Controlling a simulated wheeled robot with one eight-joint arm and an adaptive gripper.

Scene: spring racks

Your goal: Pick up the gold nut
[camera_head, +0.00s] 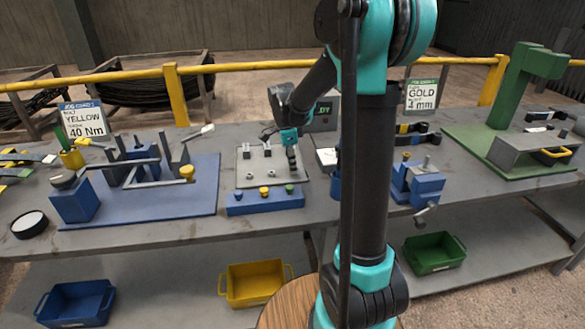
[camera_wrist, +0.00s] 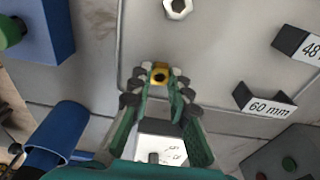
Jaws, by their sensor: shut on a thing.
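The gold nut (camera_wrist: 160,74) shows in the wrist view between the fingertips of my gripper (camera_wrist: 158,84). The gripper is shut on it, with a dark fingertip on each side. In the head view my gripper (camera_head: 292,160) points down over the right part of a light grey plate (camera_head: 243,161). The gold nut is hidden or too small to make out there. Whether the nut touches the plate is not clear.
A silver nut (camera_wrist: 178,8) lies on the plate beyond my fingertips. A marker reading "60 mm" (camera_wrist: 264,101) stands to the right. A blue block with coloured knobs (camera_head: 265,203) sits before the plate. A blue cup (camera_wrist: 62,125) stands at lower left in the wrist view.

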